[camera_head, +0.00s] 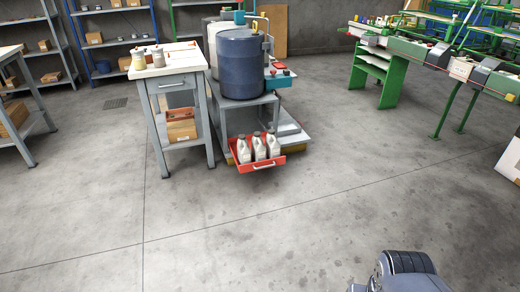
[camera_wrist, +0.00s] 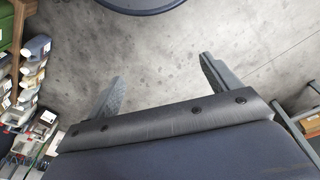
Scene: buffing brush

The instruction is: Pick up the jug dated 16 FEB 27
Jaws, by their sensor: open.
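Three white jugs with dark caps stand in a row in a red tray (camera_head: 264,165) low on the grey stand: a left jug (camera_head: 243,150), a middle jug (camera_head: 259,148) and a right jug (camera_head: 273,146). Any dates on them are too small to read, so I cannot tell which is dated 16 FEB 27. My gripper shows in the wrist view (camera_wrist: 160,88), with its two fingers spread wide and only bare floor visible between them. It is empty and far from the jugs. In the head view only part of my arm shows at the bottom right.
A blue drum (camera_head: 241,65) stands on the grey stand above the tray. Green-legged machinery (camera_head: 376,80) is at the right. The concrete floor in front is clear.

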